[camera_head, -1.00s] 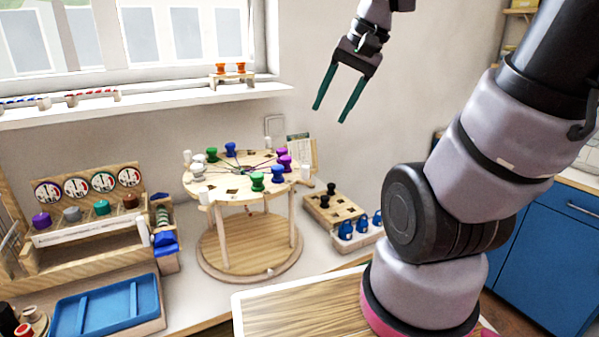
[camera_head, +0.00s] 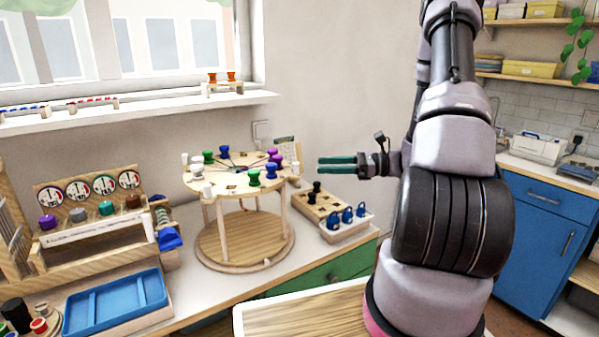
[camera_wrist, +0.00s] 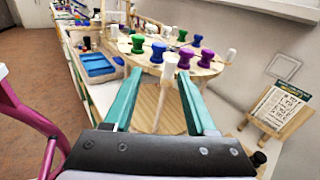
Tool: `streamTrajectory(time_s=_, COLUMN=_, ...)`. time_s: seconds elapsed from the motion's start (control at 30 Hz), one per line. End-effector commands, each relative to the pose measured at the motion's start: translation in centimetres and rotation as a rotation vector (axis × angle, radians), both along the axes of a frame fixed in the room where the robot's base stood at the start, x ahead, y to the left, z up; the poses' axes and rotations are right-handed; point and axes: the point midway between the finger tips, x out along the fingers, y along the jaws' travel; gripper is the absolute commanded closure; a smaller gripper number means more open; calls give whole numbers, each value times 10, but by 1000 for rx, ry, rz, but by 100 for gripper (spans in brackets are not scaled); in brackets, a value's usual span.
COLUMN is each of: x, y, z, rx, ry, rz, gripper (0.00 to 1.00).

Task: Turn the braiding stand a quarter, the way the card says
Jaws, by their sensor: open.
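The braiding stand (camera_head: 240,187) is a round wooden disc on posts over a round base (camera_head: 246,250). Coloured bobbins stand around its rim: green, blue, white and purple, with threads running to the middle. White pegs, one of them the near peg (camera_head: 207,193), also stand on the rim. My gripper (camera_head: 320,166) is open and empty, pointing left, just right of the disc.
A wooden block with dark pegs (camera_head: 317,190) and a tray of blue pieces (camera_head: 347,215) sit right of the stand. A blue tray (camera_head: 115,302) and a rack of coloured spools (camera_head: 90,210) are at left. The windowsill (camera_head: 150,108) runs behind.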

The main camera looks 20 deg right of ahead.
Motion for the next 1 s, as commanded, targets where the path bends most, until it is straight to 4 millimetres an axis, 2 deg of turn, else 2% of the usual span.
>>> streamTrajectory(time_s=0.1, x=8, y=-13, z=-15, rx=66, ry=31, rz=-76, gripper=43)
streamTrajectory(time_s=0.27, x=13, y=-14, z=-20, rx=92, ry=41, rz=-107, gripper=43)
streamTrajectory(time_s=0.37, x=18, y=-3, z=-20, rx=91, ry=40, rz=-105, gripper=43)
streamTrajectory(time_s=0.7, x=46, y=54, z=-20, rx=90, ry=41, rz=-102, gripper=43)
streamTrajectory(time_s=0.8, x=53, y=66, z=-20, rx=90, ry=41, rz=-102, gripper=43)
streamTrajectory(time_s=1.0, x=59, y=78, z=-20, rx=89, ry=41, rz=-104, gripper=43)
